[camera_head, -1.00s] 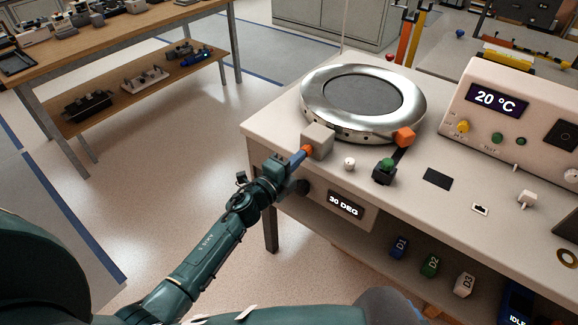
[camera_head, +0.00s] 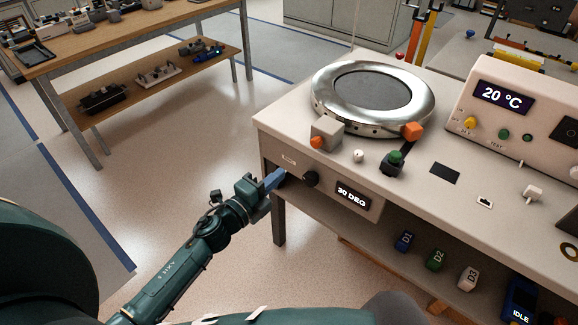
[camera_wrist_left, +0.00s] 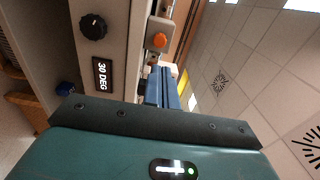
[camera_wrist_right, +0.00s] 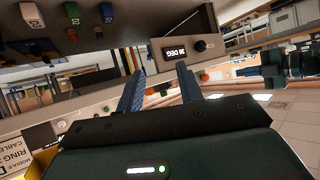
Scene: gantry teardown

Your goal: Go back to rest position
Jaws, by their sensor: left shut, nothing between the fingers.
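My left gripper (camera_head: 273,179) is shut and empty in the head view. Its blue fingers are in front of the bench's front left side, just left of the black knob (camera_head: 311,178) and below the grey block with the orange button (camera_head: 316,142). In the left wrist view its fingers (camera_wrist_left: 161,88) are together, with the orange button (camera_wrist_left: 159,40) beyond them. My right gripper shows only in its own wrist view (camera_wrist_right: 160,78). Its two blue fingers stand apart with nothing between them, facing the bench front with the 30 DEG display (camera_wrist_right: 174,51).
The bench (camera_head: 440,205) carries a round steel plate (camera_head: 372,92), a green button on a black box (camera_head: 394,160) and a 20 °C console (camera_head: 520,110). Blocks D1, D2 and D3 (camera_head: 468,278) sit on its lower shelf. Open floor (camera_head: 190,150) lies left of the bench.

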